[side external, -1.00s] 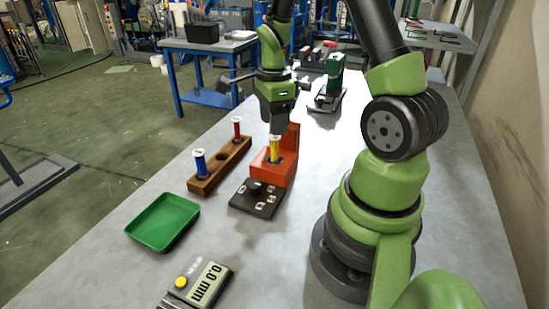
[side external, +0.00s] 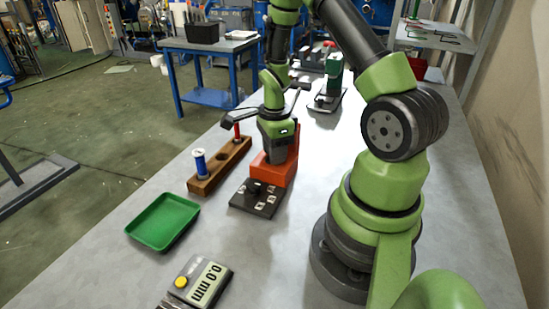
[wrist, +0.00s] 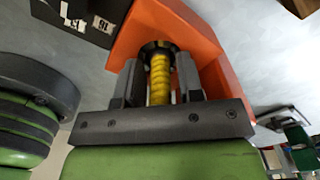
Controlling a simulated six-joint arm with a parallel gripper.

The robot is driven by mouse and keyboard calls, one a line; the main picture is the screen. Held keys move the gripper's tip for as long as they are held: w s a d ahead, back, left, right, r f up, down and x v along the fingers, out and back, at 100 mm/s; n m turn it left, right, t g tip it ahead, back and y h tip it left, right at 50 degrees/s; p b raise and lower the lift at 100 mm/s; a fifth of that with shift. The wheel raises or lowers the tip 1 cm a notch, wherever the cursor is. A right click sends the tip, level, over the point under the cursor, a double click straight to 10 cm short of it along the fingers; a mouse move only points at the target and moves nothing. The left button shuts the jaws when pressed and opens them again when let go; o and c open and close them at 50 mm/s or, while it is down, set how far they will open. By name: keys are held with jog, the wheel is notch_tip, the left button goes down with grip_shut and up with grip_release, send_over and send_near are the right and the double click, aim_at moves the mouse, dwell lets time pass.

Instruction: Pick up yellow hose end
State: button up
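The yellow hose end (wrist: 160,78) is a ribbed upright piece with a dark collar, seated in the orange-red fixture (side external: 271,171). In the wrist view it stands between the two fingers of my gripper (wrist: 161,85), which lie close on both sides. I cannot tell whether the fingers touch it. In the side view my gripper (side external: 277,150) is low over the fixture and hides the yellow piece. The fixture's orange wall (wrist: 205,45) curves around behind the fingers in the wrist view.
A wooden rack (side external: 222,169) beside the fixture holds a blue piece (side external: 200,165) and a red piece (side external: 237,132). A dark plate (side external: 257,198) lies in front of the fixture. A green tray (side external: 163,221) and a gauge (side external: 200,283) stand nearer.

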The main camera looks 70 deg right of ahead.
grip_shut()
jog(key=shift+r, duration=0.2)
